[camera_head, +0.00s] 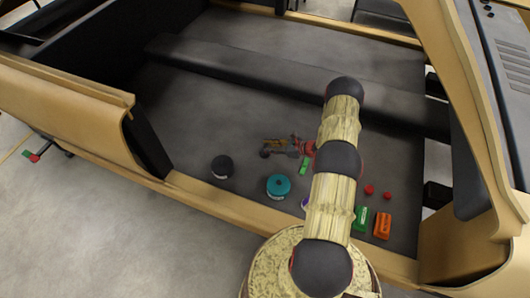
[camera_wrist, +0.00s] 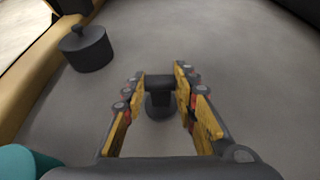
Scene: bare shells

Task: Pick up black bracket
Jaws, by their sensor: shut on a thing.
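The black bracket (camera_wrist: 158,101) is a small dark piece with a flat crossbar on top and a rounded lower part. In the wrist view it sits between the fingertips of my gripper (camera_wrist: 161,82), which is shut on its upper part. In the head view my gripper (camera_head: 284,147) reaches left from the arm, low over the grey floor of the shell. The bracket shows there only as a tiny dark spot (camera_head: 264,153) at the fingertips. I cannot tell whether it touches the floor.
A black lidded round pot (camera_wrist: 86,49) stands left of the bracket. A teal round container (camera_head: 278,187) is nearer the tan sill (camera_head: 215,194). A green block (camera_head: 361,219), an orange block (camera_head: 382,225) and red balls (camera_head: 369,189) lie right. Floor behind is clear up to a dark beam.

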